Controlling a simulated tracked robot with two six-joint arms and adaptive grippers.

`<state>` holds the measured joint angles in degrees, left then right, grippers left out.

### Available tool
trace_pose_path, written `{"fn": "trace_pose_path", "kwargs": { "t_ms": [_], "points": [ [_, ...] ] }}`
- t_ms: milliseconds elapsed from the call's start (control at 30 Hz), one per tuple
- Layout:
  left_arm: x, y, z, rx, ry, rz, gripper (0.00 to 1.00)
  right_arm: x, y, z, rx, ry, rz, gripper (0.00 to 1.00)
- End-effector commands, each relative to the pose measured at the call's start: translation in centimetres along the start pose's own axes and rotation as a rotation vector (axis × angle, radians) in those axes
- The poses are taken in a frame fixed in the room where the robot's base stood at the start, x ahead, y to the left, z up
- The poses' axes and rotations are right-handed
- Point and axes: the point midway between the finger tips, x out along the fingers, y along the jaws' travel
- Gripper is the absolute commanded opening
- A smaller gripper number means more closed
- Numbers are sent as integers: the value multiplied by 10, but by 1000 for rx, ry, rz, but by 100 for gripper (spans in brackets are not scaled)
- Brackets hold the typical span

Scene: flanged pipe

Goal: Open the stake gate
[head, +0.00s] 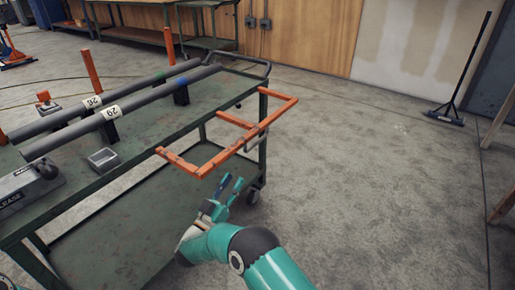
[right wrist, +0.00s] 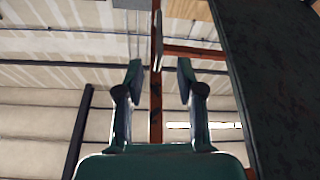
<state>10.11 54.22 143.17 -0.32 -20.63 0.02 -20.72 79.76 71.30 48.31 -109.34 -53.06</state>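The orange stake gate (head: 248,133) is a bar frame at the right end of the green cart, sticking out over the floor. A thin grey rod (head: 256,137) lies by its middle. My right gripper (head: 230,185) is open and empty, just below the gate with its fingers pointing up. In the right wrist view its two fingertips (right wrist: 159,75) stand apart. An orange bar of the gate (right wrist: 195,53) crosses beyond them, and another orange bar shows in the gap between them. I cannot tell how close they are. My left gripper is not in view.
A push broom (head: 447,113) stands at the right. The floor right of the cart is clear.

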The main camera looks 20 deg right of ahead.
Motion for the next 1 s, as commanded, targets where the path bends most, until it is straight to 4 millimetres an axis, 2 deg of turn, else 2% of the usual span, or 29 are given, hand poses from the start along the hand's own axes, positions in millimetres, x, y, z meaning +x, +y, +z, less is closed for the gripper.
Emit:
{"fn": "trace_pose_path", "kwargs": {
  "t_ms": [600, 800, 1000],
  "points": [
    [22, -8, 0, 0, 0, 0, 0, 123, 0, 2, 3, 0, 1, 37],
    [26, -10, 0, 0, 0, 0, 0, 146, -1, 1, 3, 0, -2, 37],
    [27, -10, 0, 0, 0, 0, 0, 152, -1, 0, 1, 0, -4, 37]
  ]
}}
